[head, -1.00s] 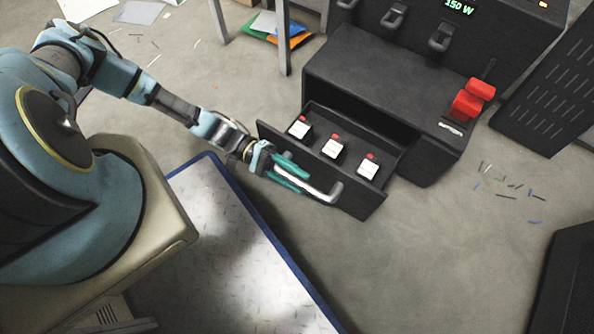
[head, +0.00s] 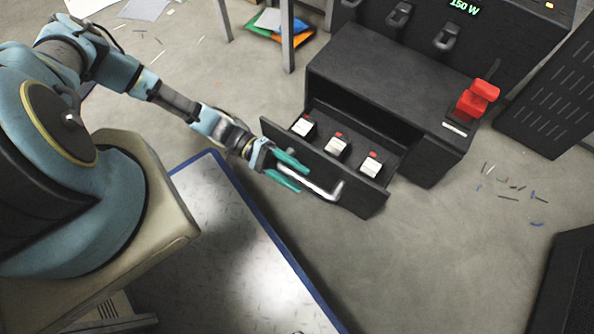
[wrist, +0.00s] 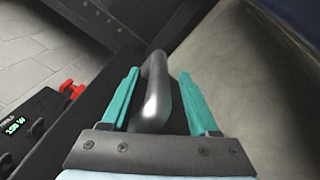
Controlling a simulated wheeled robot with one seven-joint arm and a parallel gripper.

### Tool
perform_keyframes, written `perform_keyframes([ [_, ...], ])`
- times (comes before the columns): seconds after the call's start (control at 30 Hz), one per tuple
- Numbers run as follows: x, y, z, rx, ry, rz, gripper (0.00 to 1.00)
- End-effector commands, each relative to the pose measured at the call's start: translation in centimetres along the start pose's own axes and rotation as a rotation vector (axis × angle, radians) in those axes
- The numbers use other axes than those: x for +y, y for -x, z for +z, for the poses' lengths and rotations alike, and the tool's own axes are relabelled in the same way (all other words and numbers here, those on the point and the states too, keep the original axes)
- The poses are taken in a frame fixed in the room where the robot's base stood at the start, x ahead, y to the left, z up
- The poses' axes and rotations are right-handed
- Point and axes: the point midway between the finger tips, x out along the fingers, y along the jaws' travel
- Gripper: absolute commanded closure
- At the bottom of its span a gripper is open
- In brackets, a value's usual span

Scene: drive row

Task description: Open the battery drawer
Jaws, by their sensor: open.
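The battery drawer (head: 352,196) is pulled out from the black cabinet (head: 385,85). Three batteries (head: 337,147) with white labels and red tops sit in a row inside it. A pale bar handle (head: 326,193) runs along the drawer front; in the wrist view the handle (wrist: 156,92) looks shiny grey. My gripper (head: 303,176) has teal fingers and is at the left part of the handle. In the wrist view my gripper (wrist: 160,85) is open, with one finger on each side of the handle and a gap visible on at least the right side.
A red lever (head: 478,98) stands on the cabinet's right end, below a green "150 W" display (head: 464,7). A blue-edged plate (head: 235,230) lies in front of my base. A dark slotted panel (head: 550,100) leans at the right. The floor right of the drawer is mostly clear, with small scraps.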

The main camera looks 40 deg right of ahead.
Motion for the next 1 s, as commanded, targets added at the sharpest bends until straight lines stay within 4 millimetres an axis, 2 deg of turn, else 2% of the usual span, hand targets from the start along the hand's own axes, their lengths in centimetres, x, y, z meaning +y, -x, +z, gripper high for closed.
perform_keyframes([
  [0.3, 0.1, 6.1, 0.0, 0.005, 0.001, -0.002, 0.39],
  [0.5, -0.1, 9.0, 0.0, 0.003, 0.001, -0.003, 0.39],
  [0.7, -0.1, 10.0, 0.0, 0.002, 0.001, -0.001, 0.39],
  [1.0, -0.1, 10.0, 0.0, 0.001, 0.001, -0.001, 0.39],
])
